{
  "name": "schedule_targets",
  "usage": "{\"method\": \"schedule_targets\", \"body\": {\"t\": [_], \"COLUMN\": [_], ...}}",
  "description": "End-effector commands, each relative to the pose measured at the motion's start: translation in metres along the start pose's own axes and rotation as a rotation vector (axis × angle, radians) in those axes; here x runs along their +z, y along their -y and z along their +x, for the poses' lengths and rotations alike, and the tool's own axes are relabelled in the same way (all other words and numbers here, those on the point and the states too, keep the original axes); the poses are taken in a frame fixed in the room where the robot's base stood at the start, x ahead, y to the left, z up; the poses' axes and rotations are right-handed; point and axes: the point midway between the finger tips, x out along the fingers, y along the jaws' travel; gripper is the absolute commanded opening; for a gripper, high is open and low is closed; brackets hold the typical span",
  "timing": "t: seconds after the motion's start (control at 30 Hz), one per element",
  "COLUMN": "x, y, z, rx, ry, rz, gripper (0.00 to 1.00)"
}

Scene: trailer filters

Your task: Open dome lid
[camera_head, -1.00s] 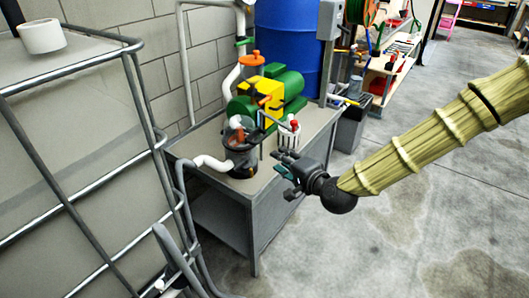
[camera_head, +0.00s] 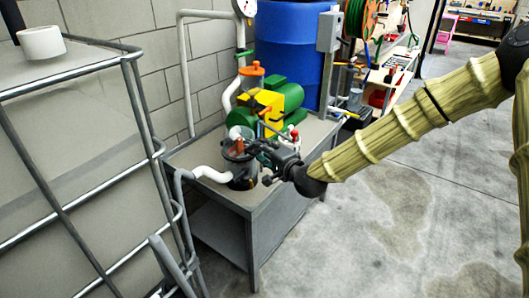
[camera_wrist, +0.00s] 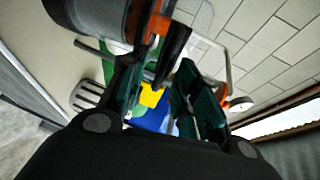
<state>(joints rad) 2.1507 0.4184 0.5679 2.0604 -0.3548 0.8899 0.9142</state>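The dome lid (camera_head: 236,138) is a clear, rounded cover on a dark strainer pot (camera_head: 241,172) at the front left of the grey workbench, joined to a white pipe. My gripper (camera_head: 264,152) is right beside the pot on its right side, at about lid height. In the wrist view my gripper (camera_wrist: 163,80) has its two teal-and-black fingers apart, with yellow and blue showing between them. A dark round body with an orange part (camera_wrist: 150,28) is close to the left finger. I cannot tell whether a finger touches it. My gripper partly hides the pot's right side.
A green-and-yellow pump (camera_head: 272,102) stands behind the pot, with a blue barrel (camera_head: 290,50) behind it. A white basket (camera_wrist: 88,95) shows at left in the wrist view. A caged tank (camera_head: 75,130) stands at left. The floor (camera_head: 400,220) at right is clear.

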Motion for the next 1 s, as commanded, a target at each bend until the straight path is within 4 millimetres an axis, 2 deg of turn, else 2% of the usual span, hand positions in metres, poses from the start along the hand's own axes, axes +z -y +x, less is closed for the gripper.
{"method": "schedule_targets", "body": {"t": [0.37,0.53,0.57,1.0], "x": [-0.0003,-0.0003,-0.0003,-0.0049], "y": [0.0003,0.0002,0.0002,0.0053], "z": [0.0049,0.0047,0.0047,0.0013], "rx": [0.000,0.000,0.000,0.017], "ry": [0.000,0.000,0.000,-0.006], "rz": [0.000,0.000,0.000,-0.006], "gripper": [0.32,0.03,0.00,0.00]}}
